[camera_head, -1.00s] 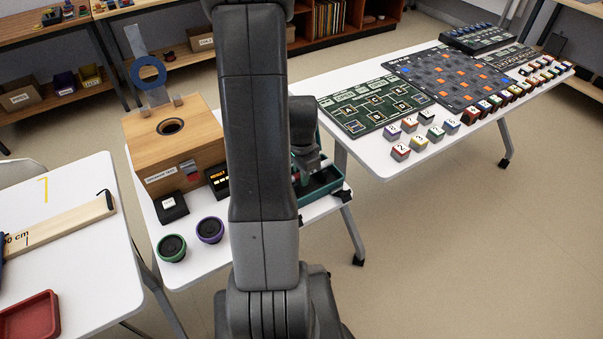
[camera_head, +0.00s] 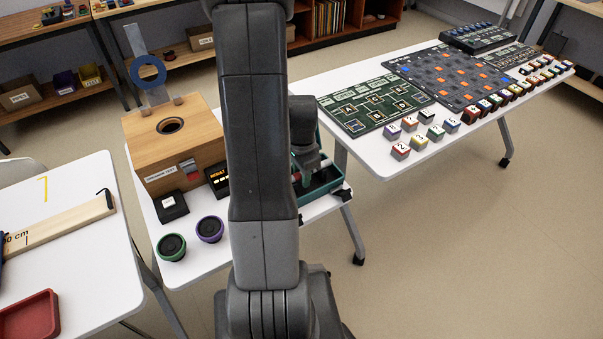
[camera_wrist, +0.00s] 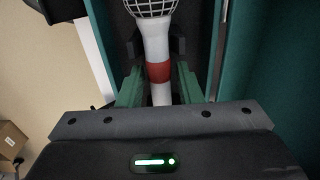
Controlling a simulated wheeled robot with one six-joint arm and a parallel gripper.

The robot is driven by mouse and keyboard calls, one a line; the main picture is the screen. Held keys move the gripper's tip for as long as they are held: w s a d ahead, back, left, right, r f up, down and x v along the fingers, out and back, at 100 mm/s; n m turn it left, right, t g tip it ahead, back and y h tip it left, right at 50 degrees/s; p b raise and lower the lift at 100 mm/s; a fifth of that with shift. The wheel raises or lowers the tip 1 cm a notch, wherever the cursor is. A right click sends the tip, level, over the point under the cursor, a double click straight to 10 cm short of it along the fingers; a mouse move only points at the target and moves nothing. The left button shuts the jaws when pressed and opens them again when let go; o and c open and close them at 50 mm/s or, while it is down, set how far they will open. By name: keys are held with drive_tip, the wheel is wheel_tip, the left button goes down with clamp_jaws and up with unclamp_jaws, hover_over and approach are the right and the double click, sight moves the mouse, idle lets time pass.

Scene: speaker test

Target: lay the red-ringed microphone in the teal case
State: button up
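The red-ringed microphone (camera_wrist: 158,72) has a pale handle, a red band and a wire-mesh head; it lies lengthwise up the wrist view, its head cut off by the top edge. My gripper (camera_wrist: 159,80) has a finger on each side of the handle near the red band and looks shut on it. The teal case (camera_head: 335,184) is open, with a dark inside, on the white table right of my arm; its teal wall (camera_wrist: 236,70) rises at right in the wrist view. My gripper is down at the case. Whether the microphone touches its floor is hidden.
My arm hides part of the near table. Left of it are a wooden box (camera_head: 190,143), a black display (camera_head: 217,181), a green-ringed cup (camera_head: 172,247) and a purple-ringed cup (camera_head: 210,229). Boards and several lettered blocks (camera_head: 401,152) cover the right table.

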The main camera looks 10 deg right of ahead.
drive_tip(key=shift+o, duration=0.8)
wheel_tip(320, 180, up, 14)
drive_tip(key=shift+p, duration=0.4)
drive_tip(key=shift+f, duration=0.15)
wheel_tip(320, 180, down, 14)
drive_tip(key=shift+r+b, duration=0.1)
drive_tip(key=shift+b, duration=0.3)
drive_tip(key=shift+r, duration=0.15)
drive_tip(key=shift+r, duration=0.1)
